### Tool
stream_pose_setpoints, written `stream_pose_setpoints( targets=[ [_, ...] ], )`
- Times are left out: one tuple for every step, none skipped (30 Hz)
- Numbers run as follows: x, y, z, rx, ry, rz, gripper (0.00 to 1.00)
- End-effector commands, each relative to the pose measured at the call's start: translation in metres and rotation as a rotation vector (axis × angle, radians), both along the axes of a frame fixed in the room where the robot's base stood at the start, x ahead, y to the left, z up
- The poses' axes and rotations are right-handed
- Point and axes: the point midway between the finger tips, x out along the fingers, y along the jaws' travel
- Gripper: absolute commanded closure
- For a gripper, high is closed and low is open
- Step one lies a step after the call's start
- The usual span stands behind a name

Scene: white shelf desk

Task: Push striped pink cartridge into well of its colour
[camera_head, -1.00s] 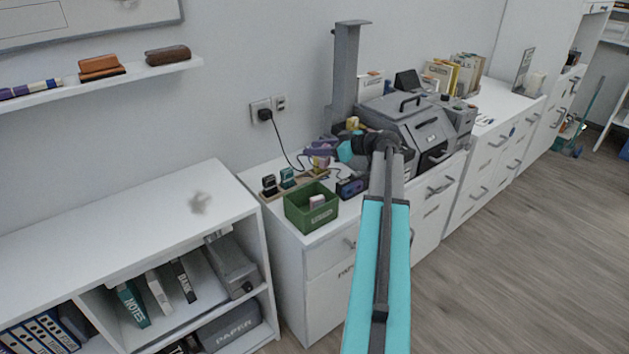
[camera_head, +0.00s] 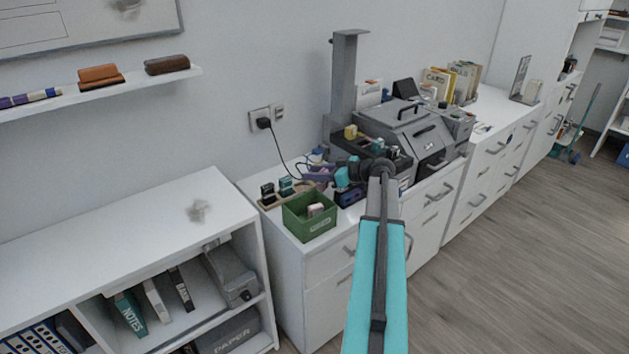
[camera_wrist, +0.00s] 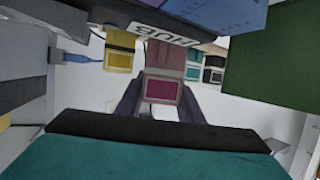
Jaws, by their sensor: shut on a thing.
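My gripper (camera_head: 318,176) is over the white cabinet top, behind the green bin. In the wrist view, its purple fingers (camera_wrist: 160,104) are shut on a pink cartridge (camera_wrist: 163,72) with a magenta end panel. Its stripes cannot be made out. A yellow block (camera_wrist: 118,52) is left of it, and teal (camera_wrist: 192,71) and black (camera_wrist: 213,70) blocks are right of it. No pink well can be made out.
The green bin (camera_head: 297,226) stands at the cabinet's front with a pale pink item (camera_head: 315,209) inside. A box labelled HUB (camera_wrist: 165,38) is close to my gripper. A grey machine (camera_head: 405,125) stands right.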

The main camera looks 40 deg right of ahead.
Motion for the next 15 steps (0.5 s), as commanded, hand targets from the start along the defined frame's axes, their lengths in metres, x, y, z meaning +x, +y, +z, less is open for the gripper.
stream_pose_setpoints(
  targets=[
    [0.0, 0.0, -0.006, 0.002, 0.002, 0.0, 0.91],
    [0.0, 0.0, -0.009, 0.001, 0.001, 0.001, 0.91],
    [0.0, -0.001, -0.013, 0.001, 0.0, 0.0, 0.91],
    [0.0, -0.001, -0.016, 0.001, 0.0, -0.001, 0.91],
    [0.0, -0.001, -0.019, 0.001, 0.0, -0.002, 0.91],
    [0.0, -0.001, -0.023, 0.001, 0.0, -0.002, 0.91],
    [-0.001, -0.001, -0.025, 0.001, 0.0, -0.002, 0.91],
    [-0.001, -0.001, -0.027, 0.0, 0.0, -0.002, 0.91],
    [-0.001, -0.001, -0.028, -0.001, 0.0, -0.002, 0.91],
    [0.0, -0.001, -0.029, 0.0, -0.001, -0.002, 0.91],
    [0.0, -0.001, -0.029, 0.0, -0.001, -0.002, 0.91],
    [0.0, -0.001, -0.029, -0.001, -0.001, -0.002, 0.91],
    [0.0, -0.001, -0.029, -0.001, -0.001, -0.002, 0.91],
    [-0.001, -0.001, -0.029, -0.001, -0.001, -0.002, 0.91],
    [0.0, -0.001, -0.029, -0.001, -0.001, -0.002, 0.91]
  ],
)
